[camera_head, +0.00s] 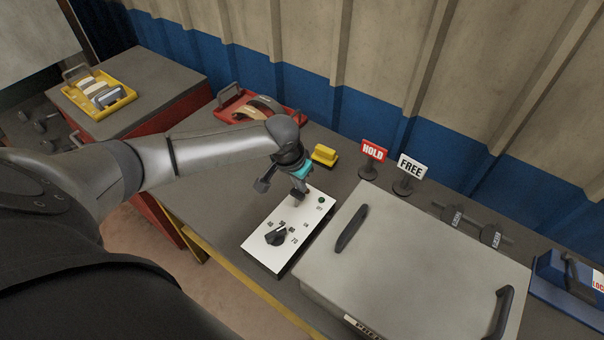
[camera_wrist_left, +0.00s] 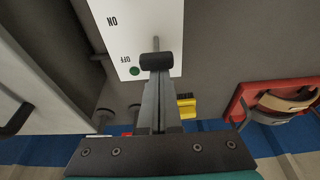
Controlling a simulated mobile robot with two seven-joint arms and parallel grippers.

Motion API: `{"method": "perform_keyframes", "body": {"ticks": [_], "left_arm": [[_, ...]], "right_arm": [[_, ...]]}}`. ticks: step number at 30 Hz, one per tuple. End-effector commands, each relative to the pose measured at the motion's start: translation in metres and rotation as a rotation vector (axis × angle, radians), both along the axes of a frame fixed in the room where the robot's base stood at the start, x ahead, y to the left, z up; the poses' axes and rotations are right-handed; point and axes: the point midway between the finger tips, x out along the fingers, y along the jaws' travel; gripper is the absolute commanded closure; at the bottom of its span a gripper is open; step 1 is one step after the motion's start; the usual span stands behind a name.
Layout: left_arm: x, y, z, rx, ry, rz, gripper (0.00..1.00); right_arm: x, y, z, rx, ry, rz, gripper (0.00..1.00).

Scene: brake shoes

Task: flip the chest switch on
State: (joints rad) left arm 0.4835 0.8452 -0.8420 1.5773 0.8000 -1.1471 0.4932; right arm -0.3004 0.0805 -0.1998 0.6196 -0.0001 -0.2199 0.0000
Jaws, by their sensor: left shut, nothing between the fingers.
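The white control panel (camera_head: 270,247) lies on the bench beside the grey chest (camera_head: 420,255). It carries a black dial (camera_head: 277,237), a green round lamp (camera_head: 321,200) and ON and OFF marks. My left gripper (camera_head: 299,194) is shut and empty, pointing down over the panel's far part. In the left wrist view, its closed fingertips (camera_wrist_left: 156,61) are over the panel (camera_wrist_left: 165,20), near the green lamp (camera_wrist_left: 134,71). A thin metal switch lever (camera_wrist_left: 156,43) shows just beyond the fingertips. Its base is partly hidden, and I cannot tell whether they touch. My right gripper is out of view.
A yellow tray (camera_head: 99,97) is at the far left.

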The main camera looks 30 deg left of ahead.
Motion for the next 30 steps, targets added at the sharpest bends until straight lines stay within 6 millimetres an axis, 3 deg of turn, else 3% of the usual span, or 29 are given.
{"method": "perform_keyframes", "body": {"ticks": [3, 12, 20, 30], "left_arm": [[-0.008, 0.001, 0.005, -0.005, -0.059, 0.0, 1.0], [-0.022, 0.001, 0.004, -0.02, -0.235, 0.0, 1.0], [-0.018, 0.001, 0.003, -0.018, -0.234, 0.0, 1.0], [-0.018, 0.001, 0.016, -0.019, -0.233, 0.001, 1.0]], "right_arm": [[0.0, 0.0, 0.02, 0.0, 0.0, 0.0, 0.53], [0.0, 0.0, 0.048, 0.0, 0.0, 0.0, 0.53], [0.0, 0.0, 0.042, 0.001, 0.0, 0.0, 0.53], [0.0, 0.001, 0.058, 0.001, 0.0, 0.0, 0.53]]}}
